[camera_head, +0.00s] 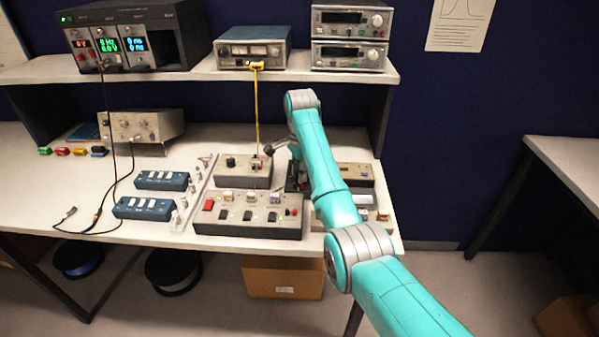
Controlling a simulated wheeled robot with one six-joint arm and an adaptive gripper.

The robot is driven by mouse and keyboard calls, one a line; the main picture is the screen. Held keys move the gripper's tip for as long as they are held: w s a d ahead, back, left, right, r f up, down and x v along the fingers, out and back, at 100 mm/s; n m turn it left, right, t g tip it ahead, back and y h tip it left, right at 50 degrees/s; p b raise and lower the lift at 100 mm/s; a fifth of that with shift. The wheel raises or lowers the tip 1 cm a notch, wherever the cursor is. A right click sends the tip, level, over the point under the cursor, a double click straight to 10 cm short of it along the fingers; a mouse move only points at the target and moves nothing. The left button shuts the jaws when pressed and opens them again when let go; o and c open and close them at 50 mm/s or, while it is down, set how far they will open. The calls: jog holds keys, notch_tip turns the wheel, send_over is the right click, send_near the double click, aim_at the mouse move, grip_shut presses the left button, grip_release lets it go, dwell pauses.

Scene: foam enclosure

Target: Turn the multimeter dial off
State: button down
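I cannot pick out the multimeter with certainty among the instruments on the bench. A grey box with a dark round knob (231,162) stands just left of my arm. Another grey box (358,173) stands partly hidden behind my teal arm. My gripper (277,149) shows only as small dark and grey parts left of the arm, over or near the right end of the knob box. The arm hides part of this area. The fingers are too small to tell if they are open or shut, or touching anything.
A panel with switches and buttons (247,216) lies in front. Two blue switch boxes (162,180) stand left. A yellow cable (257,110) hangs from the shelf (215,72), which carries several instruments. Black leads (98,213) cross the bench's left part.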

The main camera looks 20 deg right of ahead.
jog(key=shift+n, duration=0.4)
jog(key=n, duration=0.3)
jog(key=shift+n, duration=0.4)
jog(key=n, duration=0.4)
jog(key=shift+n, duration=0.3)
jog(key=c, duration=0.9)
grip_release()
jog(key=shift+o, duration=0.2)
